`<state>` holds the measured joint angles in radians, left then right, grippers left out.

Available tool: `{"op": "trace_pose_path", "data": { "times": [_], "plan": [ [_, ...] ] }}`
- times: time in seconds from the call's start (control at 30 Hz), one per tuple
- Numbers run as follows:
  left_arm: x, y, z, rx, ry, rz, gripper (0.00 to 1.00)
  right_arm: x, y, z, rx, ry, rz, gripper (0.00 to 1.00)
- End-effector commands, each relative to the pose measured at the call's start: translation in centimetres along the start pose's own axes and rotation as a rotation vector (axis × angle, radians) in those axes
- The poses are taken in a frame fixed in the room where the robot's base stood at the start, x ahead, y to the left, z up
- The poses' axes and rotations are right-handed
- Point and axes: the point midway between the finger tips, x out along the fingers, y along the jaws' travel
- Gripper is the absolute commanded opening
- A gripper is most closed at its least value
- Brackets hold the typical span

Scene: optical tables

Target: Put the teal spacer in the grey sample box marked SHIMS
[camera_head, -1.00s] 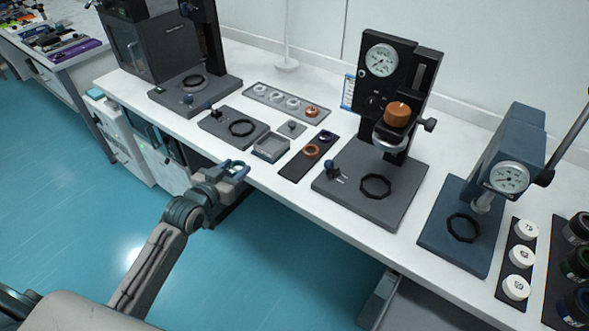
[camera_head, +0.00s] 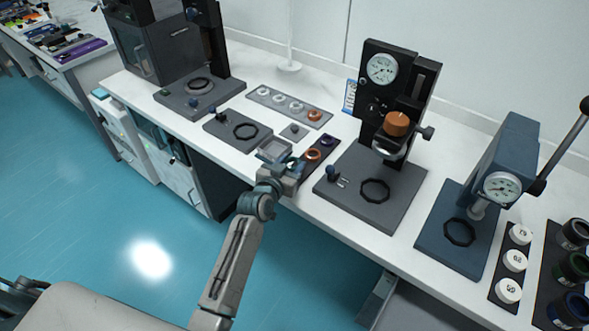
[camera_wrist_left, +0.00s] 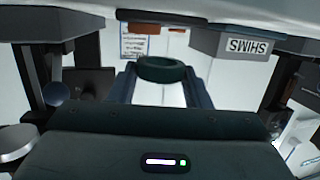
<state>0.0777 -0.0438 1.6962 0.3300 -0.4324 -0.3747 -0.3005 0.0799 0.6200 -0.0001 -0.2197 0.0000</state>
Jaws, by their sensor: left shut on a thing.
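The teal spacer (camera_wrist_left: 162,69) is a dark green-teal ring between the two blue fingers of my left gripper (camera_wrist_left: 162,88) in the left wrist view. The gripper is shut on it. In the head view my left gripper (camera_head: 291,166) is at the table's front edge, just right of and in front of the open grey sample box (camera_head: 264,157). The box's SHIMS label shows upside down in the left wrist view (camera_wrist_left: 247,46), beside and apart from the spacer. The spacer is mostly hidden by the gripper in the head view. My right gripper is not in view.
A dark tray (camera_head: 329,143) with an orange ring (camera_head: 313,154) lies right behind my gripper. A grey tray (camera_head: 262,96) of white and orange rings lies further back. A dial gauge stand (camera_head: 345,205) is on the right and a dark plate (camera_head: 222,130) on the left.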

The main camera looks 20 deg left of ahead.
Motion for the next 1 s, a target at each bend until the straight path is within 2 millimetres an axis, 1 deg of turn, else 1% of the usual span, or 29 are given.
{"op": "trace_pose_path", "data": {
  "times": [0.07, 0.13, 0.2, 0.3, 0.57, 0.7, 0.73, 0.8, 0.83, 1.0],
  "plan": [
    [0.8, 1.1, -0.4, -0.003, 0.000, 0.001, 0.22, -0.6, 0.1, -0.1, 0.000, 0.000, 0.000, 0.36],
    [1.1, 1.0, 1.1, 0.000, -0.005, 0.001, 0.22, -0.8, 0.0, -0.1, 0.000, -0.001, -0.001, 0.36],
    [1.2, 0.9, 2.0, 0.000, -0.004, 0.000, 0.22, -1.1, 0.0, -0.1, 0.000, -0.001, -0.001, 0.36],
    [1.4, 0.9, 2.8, -0.001, -0.001, 0.000, 0.22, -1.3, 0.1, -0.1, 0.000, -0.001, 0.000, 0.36],
    [1.4, 0.9, 3.0, 0.000, 0.001, 0.000, 0.22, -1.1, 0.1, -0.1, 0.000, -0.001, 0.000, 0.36],
    [1.5, 0.9, 3.5, 0.000, 0.001, 0.000, 0.22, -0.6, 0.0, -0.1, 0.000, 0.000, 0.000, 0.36],
    [1.5, 0.9, 3.4, 0.000, 0.001, 0.000, 0.48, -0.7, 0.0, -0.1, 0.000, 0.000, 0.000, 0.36],
    [1.5, 0.9, 3.3, 0.000, 0.000, 0.000, 0.61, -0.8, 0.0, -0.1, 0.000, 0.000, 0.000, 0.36],
    [1.5, 0.9, 3.3, 0.000, 0.000, 0.000, 0.65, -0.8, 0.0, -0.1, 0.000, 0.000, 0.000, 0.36],
    [1.5, 0.9, 3.3, 0.000, 0.000, 0.000, 0.65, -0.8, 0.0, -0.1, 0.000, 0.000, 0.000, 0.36]
  ]
}}
